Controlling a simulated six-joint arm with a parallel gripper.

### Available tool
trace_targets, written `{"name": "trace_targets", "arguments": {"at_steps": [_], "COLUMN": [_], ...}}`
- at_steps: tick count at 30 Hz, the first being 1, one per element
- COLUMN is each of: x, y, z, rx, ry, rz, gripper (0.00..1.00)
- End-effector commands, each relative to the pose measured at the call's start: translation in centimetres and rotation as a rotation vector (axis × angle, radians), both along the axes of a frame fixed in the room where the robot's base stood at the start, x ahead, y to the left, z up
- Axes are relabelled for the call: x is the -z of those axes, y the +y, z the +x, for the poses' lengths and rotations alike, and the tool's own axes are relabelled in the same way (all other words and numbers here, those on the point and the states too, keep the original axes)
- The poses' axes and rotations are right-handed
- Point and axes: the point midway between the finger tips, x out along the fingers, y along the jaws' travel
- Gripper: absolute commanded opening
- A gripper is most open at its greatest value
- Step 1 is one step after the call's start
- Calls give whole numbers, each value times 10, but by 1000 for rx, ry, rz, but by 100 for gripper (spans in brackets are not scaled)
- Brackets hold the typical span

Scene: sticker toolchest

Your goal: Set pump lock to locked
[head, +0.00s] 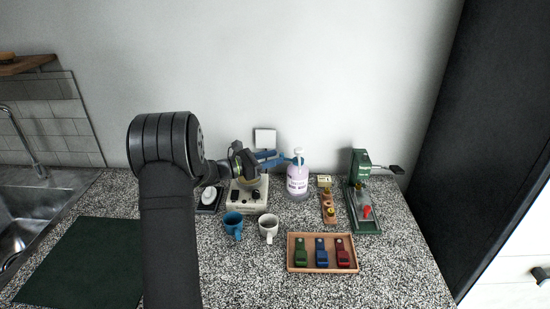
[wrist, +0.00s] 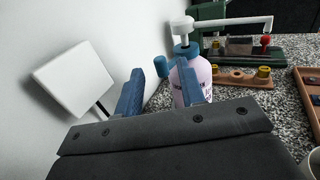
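The pump bottle (head: 297,182) is pale pink with a dark-lettered label and stands upright at the back of the counter. It has a blue collar and a white pump head (head: 298,151). In the wrist view the white spout of the pump head (wrist: 230,21) points right, and a small blue knob (wrist: 161,66) sits left of the blue collar (wrist: 187,50). My gripper (head: 276,158) has blue fingers and is beside the bottle's top, on its left. In the wrist view my gripper (wrist: 160,78) is open, its fingers apart with nothing clamped; the right finger hides part of the bottle.
A white square plate (head: 265,138) is on the wall close behind my gripper. A cream device (head: 248,205) and two mugs, blue (head: 233,221) and white (head: 268,228), stand left. Right are a wooden block (head: 328,206), a green press (head: 361,190) and a wooden tray (head: 323,270).

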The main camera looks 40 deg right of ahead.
Motion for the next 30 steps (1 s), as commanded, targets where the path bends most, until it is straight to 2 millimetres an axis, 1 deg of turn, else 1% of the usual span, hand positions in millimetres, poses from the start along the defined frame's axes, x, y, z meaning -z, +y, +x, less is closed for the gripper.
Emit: {"name": "trace_targets", "arguments": {"at_steps": [12, 18, 21, 24, 30], "x": [0, -1, -1, -1, -1], "y": [95, 131, 142, 148, 151], "z": [33, 45, 49, 51, 52], "rx": [-5, -3, -1, 0, 1], "ry": [0, -1, -1, -1, 0], "rz": [0, -1, -1, -1, -1], "gripper": [36, 36, 36, 36, 36]}}
